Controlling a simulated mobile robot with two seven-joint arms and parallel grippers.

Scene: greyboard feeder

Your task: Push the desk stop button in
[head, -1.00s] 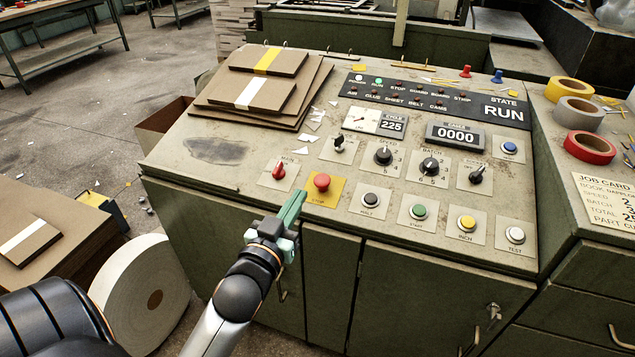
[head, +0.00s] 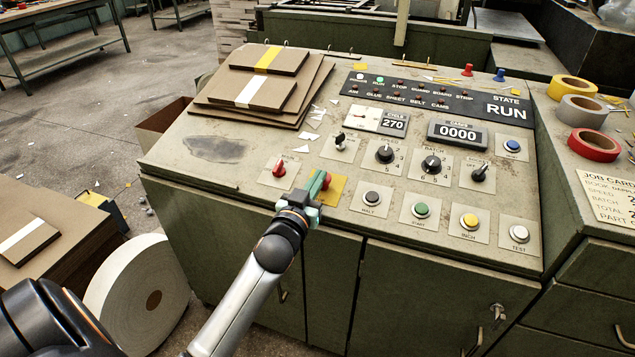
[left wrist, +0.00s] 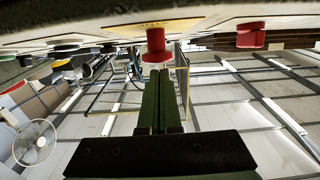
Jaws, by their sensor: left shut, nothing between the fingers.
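The red stop button (head: 328,180) sits on a yellow plate (head: 337,188) at the front left of the desk panel. In the head view it is partly hidden behind my left gripper (head: 319,178). The gripper is shut and empty, with its green fingers pointing at the button. In the left wrist view the red button (left wrist: 157,44) stands straight ahead of the shut fingertips (left wrist: 161,72). They are at its face or very close; I cannot tell whether they touch. The button still stands out from the panel. My right gripper is not in view.
A red switch (head: 279,169) is just left of the stop plate. The black halt button (head: 372,198) and green start button (head: 421,210) are to its right. Stacked greyboard (head: 218,112) lies at the back left. The state display (head: 503,111) reads RUN.

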